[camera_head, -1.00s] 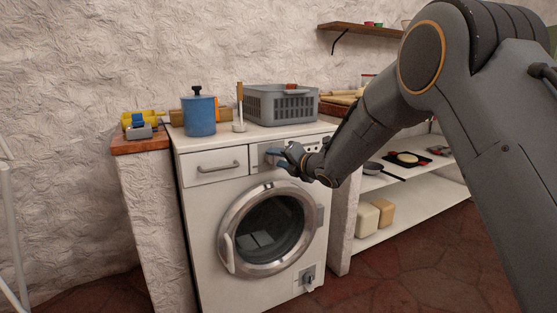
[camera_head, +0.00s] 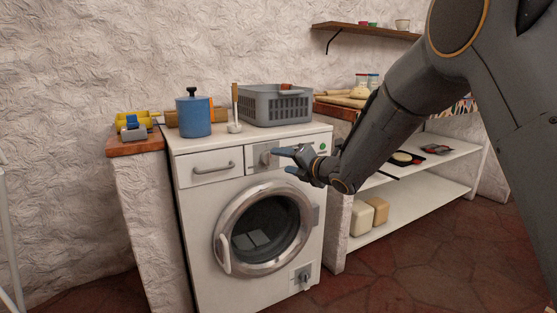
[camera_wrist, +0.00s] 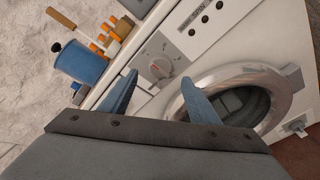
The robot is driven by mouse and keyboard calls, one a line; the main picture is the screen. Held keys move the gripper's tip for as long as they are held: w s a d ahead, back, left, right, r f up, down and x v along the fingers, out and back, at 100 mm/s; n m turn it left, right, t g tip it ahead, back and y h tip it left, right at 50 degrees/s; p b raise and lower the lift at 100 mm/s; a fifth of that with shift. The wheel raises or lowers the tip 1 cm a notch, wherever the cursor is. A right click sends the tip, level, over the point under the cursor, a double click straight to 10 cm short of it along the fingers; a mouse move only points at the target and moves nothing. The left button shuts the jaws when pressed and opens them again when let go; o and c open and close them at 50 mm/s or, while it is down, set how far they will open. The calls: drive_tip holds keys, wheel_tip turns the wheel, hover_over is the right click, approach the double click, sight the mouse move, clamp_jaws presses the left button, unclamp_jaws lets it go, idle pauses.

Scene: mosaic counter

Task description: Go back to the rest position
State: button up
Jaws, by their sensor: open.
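My gripper (camera_head: 286,161) is open and empty in front of the washing machine's control panel. In the wrist view its two blue fingers (camera_wrist: 158,92) are spread apart with nothing between them. The white washing machine (camera_head: 205,258) stands against the wall with its round door (camera_head: 227,222) shut. Its selector knob (camera_head: 266,157) is just left of my fingertips, and it also shows clear of the fingers in the wrist view (camera_wrist: 161,66). Part of the panel is hidden behind my gripper.
On the machine top stand a blue canister (camera_head: 195,115), a pale upright-handled tool (camera_head: 235,127) and a grey basket (camera_head: 262,108). A tape dispenser (camera_head: 133,131) sits on the wooden ledge at left. White shelves (camera_head: 425,203) are behind my arm. The floor in front is clear.

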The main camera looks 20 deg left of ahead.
drive_tip(key=shift+s+d+r, duration=0.1)
drive_tip(key=shift+s+d, duration=0.15)
drive_tip(key=shift+d, duration=0.2)
drive_tip(key=s+d+f+m+g+h, duration=0.1)
drive_tip(key=s+d+f+m+h, duration=0.1)
drive_tip(key=s+d+m+h, duration=0.35)
drive_tip(key=s+d+f+m+h, duration=0.25)
drive_tip(key=s+d+m, duration=0.35)
drive_tip(key=d+m, duration=0.45)
drive_tip(key=s+d+f+m+g+h, duration=0.25)
drive_tip(key=s+d+m, duration=0.25)
drive_tip(key=s, duration=0.6)
drive_tip(key=s+d+f+m+g+h, duration=0.1)
drive_tip(key=s+d+m+g, duration=0.3)
drive_tip(key=s, duration=0.6)
drive_tip(key=s+d+f+m+g+h, duration=0.15)
drive_tip(key=s+d+m, duration=0.4)
drive_tip(key=s, duration=0.55)
drive_tip(key=d+r+m+p, duration=0.5)
drive_tip(key=d+r+p, duration=0.9)
drive_tip(key=p, duration=1)
drive_tip(key=shift+r, duration=2.25)
